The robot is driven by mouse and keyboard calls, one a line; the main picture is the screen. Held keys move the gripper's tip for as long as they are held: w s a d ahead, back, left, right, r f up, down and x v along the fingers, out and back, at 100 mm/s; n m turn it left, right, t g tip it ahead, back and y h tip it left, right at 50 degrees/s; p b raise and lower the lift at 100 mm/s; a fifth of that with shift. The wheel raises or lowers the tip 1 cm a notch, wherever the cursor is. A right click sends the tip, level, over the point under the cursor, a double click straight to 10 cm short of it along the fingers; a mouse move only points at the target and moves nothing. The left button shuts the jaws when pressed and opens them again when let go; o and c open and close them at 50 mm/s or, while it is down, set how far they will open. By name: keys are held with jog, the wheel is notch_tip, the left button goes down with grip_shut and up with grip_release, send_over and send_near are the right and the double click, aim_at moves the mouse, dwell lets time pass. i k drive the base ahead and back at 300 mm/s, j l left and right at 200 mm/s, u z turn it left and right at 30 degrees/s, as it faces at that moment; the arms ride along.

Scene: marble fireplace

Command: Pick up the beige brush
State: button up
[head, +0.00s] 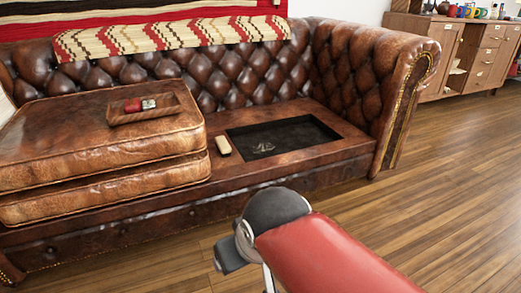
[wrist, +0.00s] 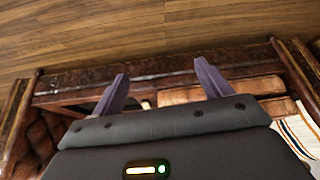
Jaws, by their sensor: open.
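The beige brush (head: 222,146) lies on the bare brown leather seat of the sofa in the head view, between the stacked cushions and a black tray. In the wrist view, a small pale sliver (wrist: 146,105) between the fingers looks like the brush, mostly hidden by my gripper body. My gripper (wrist: 163,80) is open, with its two purple fingers spread and nothing held between them. It is apart from the brush. In the head view, my fingertips cannot be made out.
The black tray (head: 282,134) rests on the seat right of the brush. The sofa arm (head: 385,80) rises at right. Wooden floor (head: 450,190) in front is clear.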

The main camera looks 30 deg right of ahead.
aim_at(224, 148)
jog(key=i+l+z, duration=0.15)
jog(key=i+l, duration=1.2)
jog(key=i, duration=0.15)
